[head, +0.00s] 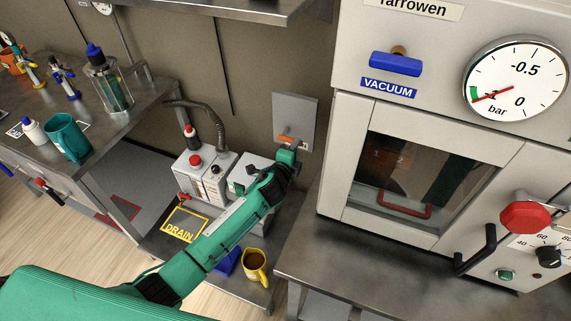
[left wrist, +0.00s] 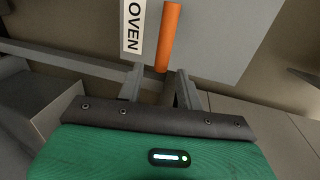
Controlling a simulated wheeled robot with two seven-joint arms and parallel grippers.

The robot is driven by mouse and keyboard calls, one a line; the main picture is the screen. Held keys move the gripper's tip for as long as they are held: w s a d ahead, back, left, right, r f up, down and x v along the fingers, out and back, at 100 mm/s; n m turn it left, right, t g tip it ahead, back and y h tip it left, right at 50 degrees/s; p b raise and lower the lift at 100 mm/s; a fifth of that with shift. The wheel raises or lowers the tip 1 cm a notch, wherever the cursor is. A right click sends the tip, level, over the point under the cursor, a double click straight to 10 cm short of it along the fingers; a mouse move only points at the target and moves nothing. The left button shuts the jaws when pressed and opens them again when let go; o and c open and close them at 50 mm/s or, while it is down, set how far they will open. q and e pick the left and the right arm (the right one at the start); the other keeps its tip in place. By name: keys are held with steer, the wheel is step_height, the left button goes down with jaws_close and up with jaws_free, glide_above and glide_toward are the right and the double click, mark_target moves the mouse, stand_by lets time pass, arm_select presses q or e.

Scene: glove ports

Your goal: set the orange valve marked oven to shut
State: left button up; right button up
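The orange valve handle (head: 287,137) is on a grey wall plate (head: 297,108) in the head view, lying roughly level. In the left wrist view the orange handle (left wrist: 170,35) runs beside a white label reading OVEN (left wrist: 133,27). My left gripper (head: 288,147) is at the plate, just below the handle in the head view. In the left wrist view its two fingers (left wrist: 158,80) are apart, with the handle's near end between or just beyond their tips. I cannot tell whether they touch it. My right gripper is not in view.
A blue VACUUM valve (head: 396,64) and a round gauge (head: 515,80) are on the oven at right. A grey pump (head: 202,174) with a hose, a yellow DRAIN sign (head: 184,225) and a yellow mug (head: 256,264) stand near my left arm.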

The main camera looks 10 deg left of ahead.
arm_select(q)
steer(key=v, duration=0.9)
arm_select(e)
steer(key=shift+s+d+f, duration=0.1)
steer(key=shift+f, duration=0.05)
arm_select(q)
steer(key=shift+d, duration=0.1)
